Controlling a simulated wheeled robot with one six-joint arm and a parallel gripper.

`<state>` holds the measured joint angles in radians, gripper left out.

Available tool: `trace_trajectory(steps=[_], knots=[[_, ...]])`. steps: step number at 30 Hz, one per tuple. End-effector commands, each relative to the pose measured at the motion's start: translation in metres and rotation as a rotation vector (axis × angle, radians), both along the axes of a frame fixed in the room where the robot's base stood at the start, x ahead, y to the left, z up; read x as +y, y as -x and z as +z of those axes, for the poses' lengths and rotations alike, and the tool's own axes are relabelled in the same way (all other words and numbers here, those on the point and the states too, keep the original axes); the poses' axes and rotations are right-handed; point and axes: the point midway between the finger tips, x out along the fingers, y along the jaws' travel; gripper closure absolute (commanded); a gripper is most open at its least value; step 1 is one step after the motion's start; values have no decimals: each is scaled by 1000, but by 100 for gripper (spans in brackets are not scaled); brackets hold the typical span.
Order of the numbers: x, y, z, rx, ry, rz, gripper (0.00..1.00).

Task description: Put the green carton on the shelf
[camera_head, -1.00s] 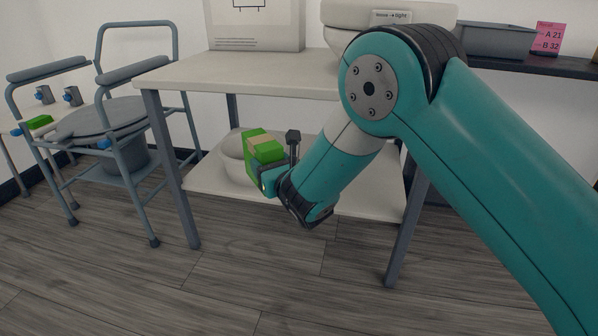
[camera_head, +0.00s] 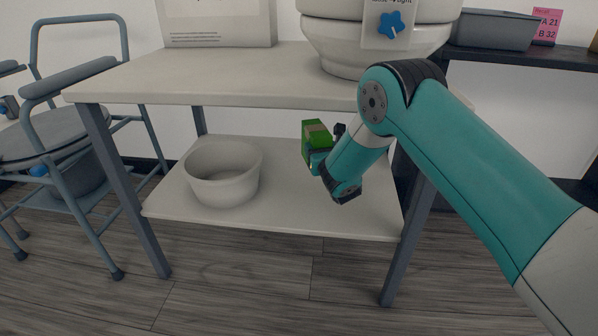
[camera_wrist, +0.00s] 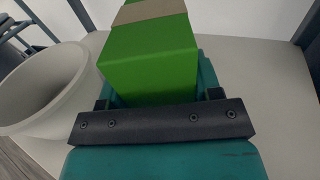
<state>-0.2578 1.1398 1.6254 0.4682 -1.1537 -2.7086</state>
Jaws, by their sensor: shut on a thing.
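The green carton (camera_head: 315,136) has a tan band. My gripper (camera_head: 322,163) is shut on it, and in the head view it is held over the right part of the lower shelf (camera_head: 270,205), below the table top. The wrist view shows the carton (camera_wrist: 150,60) between the fingers of my gripper (camera_wrist: 155,95), with the pale shelf surface (camera_wrist: 255,75) around it. I cannot tell whether the carton touches the shelf. Part of the carton is hidden by my gripper.
A round off-white tub (camera_head: 222,172) stands on the lower shelf to the left. The table top (camera_head: 220,75) is close overhead, with a table leg (camera_head: 408,235) at right. A commode chair (camera_head: 60,140) is at left. The middle of the shelf is clear.

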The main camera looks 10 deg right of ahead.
Motion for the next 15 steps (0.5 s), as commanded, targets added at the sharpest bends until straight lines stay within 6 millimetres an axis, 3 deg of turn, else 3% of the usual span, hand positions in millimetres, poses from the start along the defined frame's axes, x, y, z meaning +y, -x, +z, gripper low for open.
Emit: trace_trajectory(steps=[1,3,15], knots=[[4,0,-17,0,0,6,75],[7,0,-32,-1,0,8,75],[7,0,-83,-2,0,8,75]])
